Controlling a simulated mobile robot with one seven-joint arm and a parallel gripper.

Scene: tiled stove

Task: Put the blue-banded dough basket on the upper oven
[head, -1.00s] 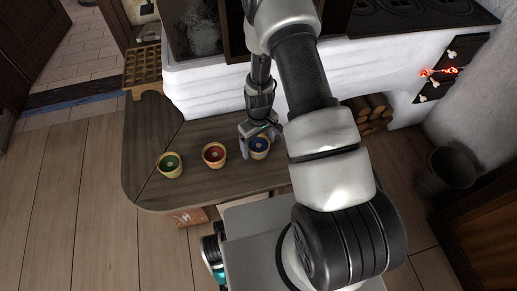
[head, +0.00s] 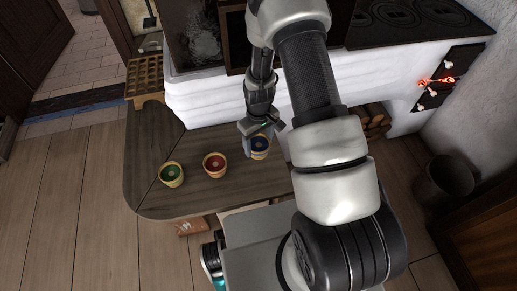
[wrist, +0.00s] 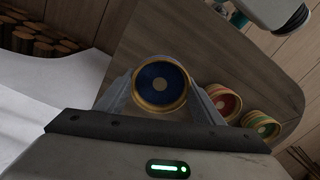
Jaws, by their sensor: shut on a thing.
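The blue-banded dough basket (head: 260,146) is a small tan basket with a blue inside, at the right end of the wooden bench. My gripper (head: 261,128) is shut on it from above. In the wrist view the basket (wrist: 161,84) sits between the two fingers (wrist: 162,100). I cannot tell whether its base still touches the bench. The oven (head: 205,38) shows as dark openings above a white body at the top of the head view. My arm hides part of it, and I cannot tell which opening is the upper oven.
A red basket (head: 215,164) and a green basket (head: 172,174) stand left on the wooden bench (head: 190,200). A wooden rack (head: 146,80) is at the bench's far left. The stove top (head: 410,20) and a glowing firebox (head: 438,80) are at right, above a dark bucket (head: 444,180).

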